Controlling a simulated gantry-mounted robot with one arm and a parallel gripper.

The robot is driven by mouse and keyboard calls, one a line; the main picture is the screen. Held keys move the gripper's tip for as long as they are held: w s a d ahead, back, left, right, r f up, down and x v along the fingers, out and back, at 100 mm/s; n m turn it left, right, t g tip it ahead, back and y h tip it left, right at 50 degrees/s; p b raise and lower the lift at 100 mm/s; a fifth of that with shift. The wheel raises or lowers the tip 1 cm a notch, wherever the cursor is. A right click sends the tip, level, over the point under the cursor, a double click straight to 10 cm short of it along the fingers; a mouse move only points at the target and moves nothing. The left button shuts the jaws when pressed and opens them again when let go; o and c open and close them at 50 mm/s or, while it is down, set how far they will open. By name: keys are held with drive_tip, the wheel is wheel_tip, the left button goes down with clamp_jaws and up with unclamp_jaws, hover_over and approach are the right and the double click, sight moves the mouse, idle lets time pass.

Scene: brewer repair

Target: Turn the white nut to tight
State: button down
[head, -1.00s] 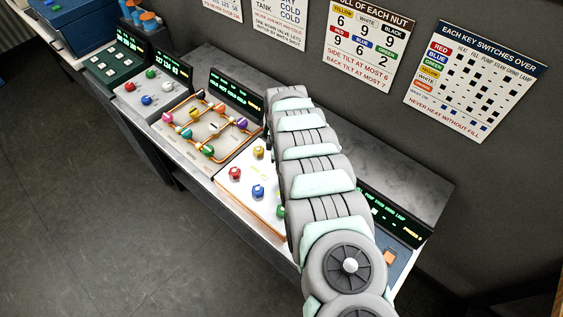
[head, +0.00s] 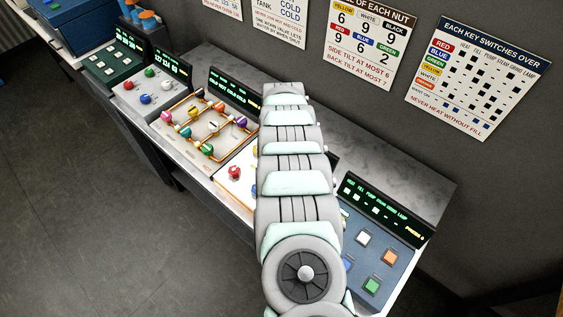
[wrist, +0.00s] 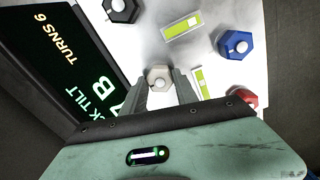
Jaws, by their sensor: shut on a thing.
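The white nut (wrist: 158,76) shows in the wrist view as a pale hexagonal nut on a white plate (wrist: 205,55). My gripper (wrist: 160,84) is shut on it, with one dark finger on either side. The fingers hide parts of its sides. A display (wrist: 88,75) left of the plate in the wrist view reads "TURNS 6" and part of a tilt line. In the head view my arm covers the white nut and most of the plate.
In the wrist view a black nut (wrist: 120,8), a blue nut (wrist: 236,45) and a red nut (wrist: 243,96) stand around the plate. Two yellow-green level vials (wrist: 183,27) lie between them. A wall poster (head: 366,45) lists each nut's pull. A button panel (head: 375,255) is at right.

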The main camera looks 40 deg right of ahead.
drive_tip(key=shift+m, duration=0.3)
idle(0.4)
drive_tip(key=c, duration=0.9)
unclamp_jaws()
drive_tip(key=shift+c, duration=0.2)
drive_tip(key=shift+r, duration=0.1)
wheel_tip(320, 180, up, 11)
drive_tip(key=b, duration=0.1)
drive_tip(key=shift+f, duration=0.2)
